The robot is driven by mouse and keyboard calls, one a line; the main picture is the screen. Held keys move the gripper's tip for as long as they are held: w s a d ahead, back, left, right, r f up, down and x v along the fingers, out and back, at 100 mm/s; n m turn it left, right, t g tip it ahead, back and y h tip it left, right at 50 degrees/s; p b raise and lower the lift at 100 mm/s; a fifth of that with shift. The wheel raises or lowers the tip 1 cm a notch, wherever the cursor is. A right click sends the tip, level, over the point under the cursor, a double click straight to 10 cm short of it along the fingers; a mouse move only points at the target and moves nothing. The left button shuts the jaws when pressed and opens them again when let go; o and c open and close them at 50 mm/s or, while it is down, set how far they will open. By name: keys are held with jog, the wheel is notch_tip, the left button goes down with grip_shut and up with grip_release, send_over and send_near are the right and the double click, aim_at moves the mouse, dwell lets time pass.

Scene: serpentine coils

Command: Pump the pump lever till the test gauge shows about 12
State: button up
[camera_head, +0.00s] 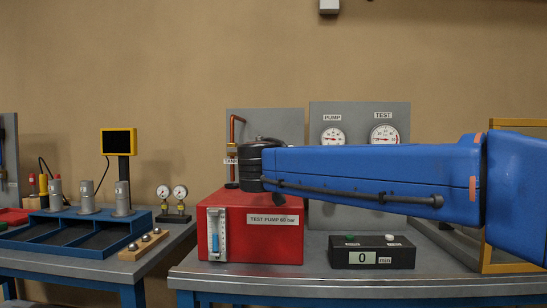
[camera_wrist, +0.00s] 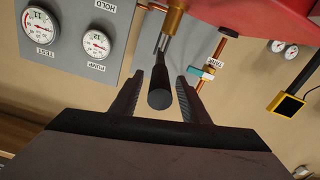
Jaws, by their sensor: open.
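The test gauge (camera_head: 384,134) is a round white dial on the grey panel, and it also shows in the wrist view (camera_wrist: 38,30). Its reading is too small to tell. The pump gauge (camera_head: 333,136) is beside it, also in the wrist view (camera_wrist: 95,43). The red test pump box (camera_head: 265,243) stands on the bench. In the wrist view the pump lever (camera_wrist: 160,92) points its dark round handle end at the camera. My gripper (camera_wrist: 160,80) is open, one finger on each side of the handle, with visible gaps. The head view hides my gripper behind my blue arm.
A black box with a display reading 0 (camera_head: 371,258) stands right of the pump. Copper pipe with a TANK tag (camera_wrist: 209,66) runs near the lever. Left are a blue tray (camera_head: 60,238), small gauges (camera_head: 172,205) and a yellow-framed screen (camera_head: 118,142).

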jog(key=shift+w+d, duration=0.1)
jog(key=shift+w, duration=1.55)
grip_shut()
jog(key=shift+w+r+g, duration=0.15)
jog(key=shift+r+g, duration=0.75)
jog(key=shift+r, duration=1.05)
grip_release()
jog(key=s+r, duration=0.2)
jog(key=s, duration=1.5)
jog(key=shift+a+r, duration=0.3)
